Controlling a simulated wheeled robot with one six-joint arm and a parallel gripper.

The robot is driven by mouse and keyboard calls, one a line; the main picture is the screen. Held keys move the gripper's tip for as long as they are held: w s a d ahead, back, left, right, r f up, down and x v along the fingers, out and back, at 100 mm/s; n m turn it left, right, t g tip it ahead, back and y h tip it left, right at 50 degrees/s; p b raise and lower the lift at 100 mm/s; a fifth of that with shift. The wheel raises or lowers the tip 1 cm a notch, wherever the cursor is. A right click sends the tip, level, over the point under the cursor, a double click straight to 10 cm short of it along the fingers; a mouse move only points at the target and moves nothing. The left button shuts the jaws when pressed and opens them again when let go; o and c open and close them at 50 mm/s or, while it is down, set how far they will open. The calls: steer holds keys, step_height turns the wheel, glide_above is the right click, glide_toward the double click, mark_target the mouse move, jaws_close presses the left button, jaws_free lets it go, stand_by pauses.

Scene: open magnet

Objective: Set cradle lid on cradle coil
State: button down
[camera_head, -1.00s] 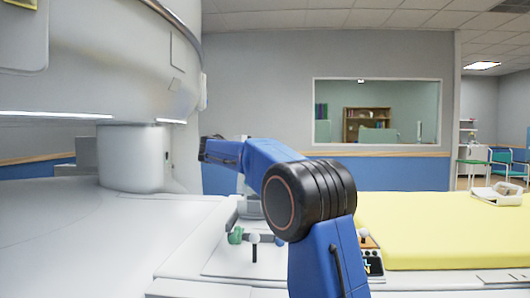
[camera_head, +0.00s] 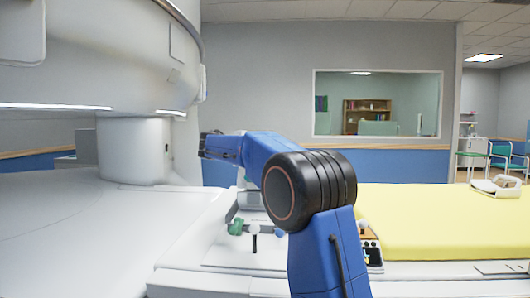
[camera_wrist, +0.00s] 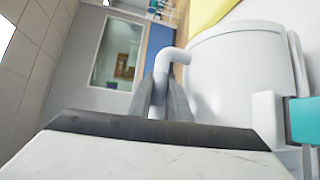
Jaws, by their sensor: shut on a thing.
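In the wrist view, my gripper (camera_wrist: 160,95) is shut on a bent white handle (camera_wrist: 170,62). The handle runs to a large white curved body, which looks like the cradle lid (camera_wrist: 235,70). A white bracket with a teal piece (camera_wrist: 303,120) sits at the right edge. In the head view my blue arm hides my gripper and most of what it holds. A white part-hidden piece and a green part (camera_head: 236,227) show beside the arm on the white table. I cannot tell for sure which thing is the cradle coil.
The large white magnet (camera_head: 110,60) overhangs the left side. A white knob on a black stem (camera_head: 254,238) stands on the table before the arm. A yellow mattress (camera_head: 430,225) lies to the right, with a white cradle-shaped object (camera_head: 495,186) at its far end.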

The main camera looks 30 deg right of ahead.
steer(key=shift+f, duration=0.6)
steer(key=c, duration=1.6)
jaws_free()
steer(key=shift+o, duration=0.2)
steer(key=shift+a, duration=0.15)
steer(key=v, duration=1.7)
steer(key=shift+a, duration=0.1)
